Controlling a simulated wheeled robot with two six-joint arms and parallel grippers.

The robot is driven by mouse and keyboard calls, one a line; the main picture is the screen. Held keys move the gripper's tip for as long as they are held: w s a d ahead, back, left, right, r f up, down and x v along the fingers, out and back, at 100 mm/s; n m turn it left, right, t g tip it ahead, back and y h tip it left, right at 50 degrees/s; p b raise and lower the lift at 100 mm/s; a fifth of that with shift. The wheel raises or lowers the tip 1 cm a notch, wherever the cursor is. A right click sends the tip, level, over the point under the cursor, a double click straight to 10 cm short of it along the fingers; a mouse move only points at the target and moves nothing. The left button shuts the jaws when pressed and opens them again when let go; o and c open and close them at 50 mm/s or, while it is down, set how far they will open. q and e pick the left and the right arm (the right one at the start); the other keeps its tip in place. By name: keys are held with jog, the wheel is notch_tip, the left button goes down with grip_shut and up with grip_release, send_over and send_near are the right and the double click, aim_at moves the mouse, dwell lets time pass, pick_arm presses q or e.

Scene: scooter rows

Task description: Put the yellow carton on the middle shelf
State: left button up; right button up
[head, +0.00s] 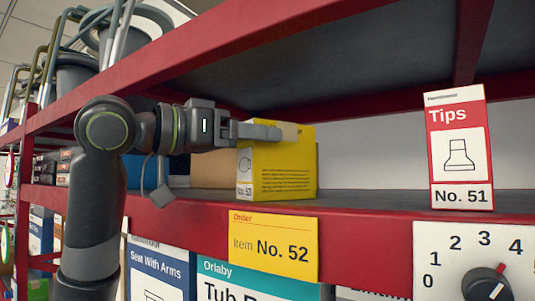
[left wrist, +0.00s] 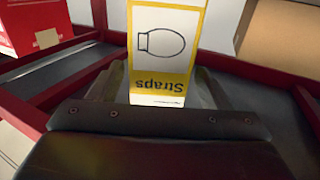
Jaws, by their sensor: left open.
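The yellow carton (head: 288,178) stands upright on the red-edged shelf (head: 380,217), close to its front edge. My left gripper (head: 275,131) reaches in from the left at the carton's upper part. In the left wrist view the carton (left wrist: 166,45), marked "Straps", lies between the two fingers of my left gripper (left wrist: 162,80). The jaws are open, one finger on each side of the carton. Whether either finger touches it I cannot tell. My right gripper is in neither view.
A brown box (head: 214,168) is behind the carton. Another red shelf beam (head: 215,52) runs overhead. A dial panel (head: 470,262) is at lower right. The shelf between carton and Tips box is clear.

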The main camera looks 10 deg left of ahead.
pick_arm(q)
jog(key=b+v, duration=0.3)
jog(key=v, duration=0.5)
dwell(0.4)
